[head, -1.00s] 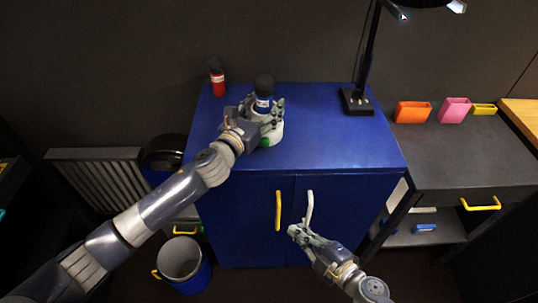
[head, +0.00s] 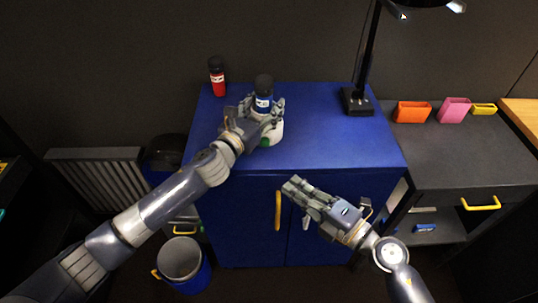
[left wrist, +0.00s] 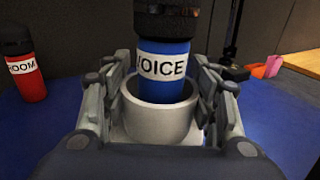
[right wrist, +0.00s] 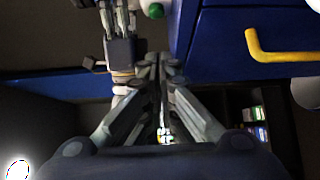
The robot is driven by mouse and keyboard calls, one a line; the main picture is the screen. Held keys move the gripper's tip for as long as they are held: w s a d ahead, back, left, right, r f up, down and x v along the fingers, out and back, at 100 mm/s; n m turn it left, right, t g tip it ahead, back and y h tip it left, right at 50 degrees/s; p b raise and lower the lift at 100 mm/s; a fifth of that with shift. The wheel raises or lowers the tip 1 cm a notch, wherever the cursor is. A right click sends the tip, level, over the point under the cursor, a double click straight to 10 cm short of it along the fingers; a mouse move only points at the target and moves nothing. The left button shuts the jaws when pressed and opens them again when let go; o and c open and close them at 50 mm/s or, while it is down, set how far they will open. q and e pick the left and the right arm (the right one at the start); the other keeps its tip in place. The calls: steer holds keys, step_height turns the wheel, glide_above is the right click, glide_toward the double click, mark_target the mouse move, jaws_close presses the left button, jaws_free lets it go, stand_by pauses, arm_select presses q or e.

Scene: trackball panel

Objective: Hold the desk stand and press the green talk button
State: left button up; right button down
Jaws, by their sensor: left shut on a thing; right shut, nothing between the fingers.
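The desk stand (left wrist: 160,122) is a white ring-shaped holder on the blue cabinet top, with a blue microphone labelled VOICE (left wrist: 163,68) upright in it. My left gripper (head: 262,112) is shut on the stand, one finger on each side in the left wrist view. The green talk button (head: 265,142) shows low on the stand's front in the head view; it also shows at the top of the right wrist view (right wrist: 155,10). My right gripper (head: 290,185) is shut and empty, in front of the cabinet doors, below and apart from the button.
A red microphone (head: 217,77) stands at the back left of the blue cabinet (head: 340,145). A black lamp (head: 357,100) stands at the back right. A yellow door handle (head: 278,210) is beside my right gripper. The cabinet top right of the stand is clear.

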mark_target(269, 162)
arm_select(q)
steer(key=shift+r, duration=0.1)
arm_select(e)
steer(key=x, duration=0.9)
steer(key=w, duration=0.2)
steer(key=shift+w, duration=0.25)
steer(key=shift+w+d, duration=0.1)
steer(key=shift+w, duration=0.6)
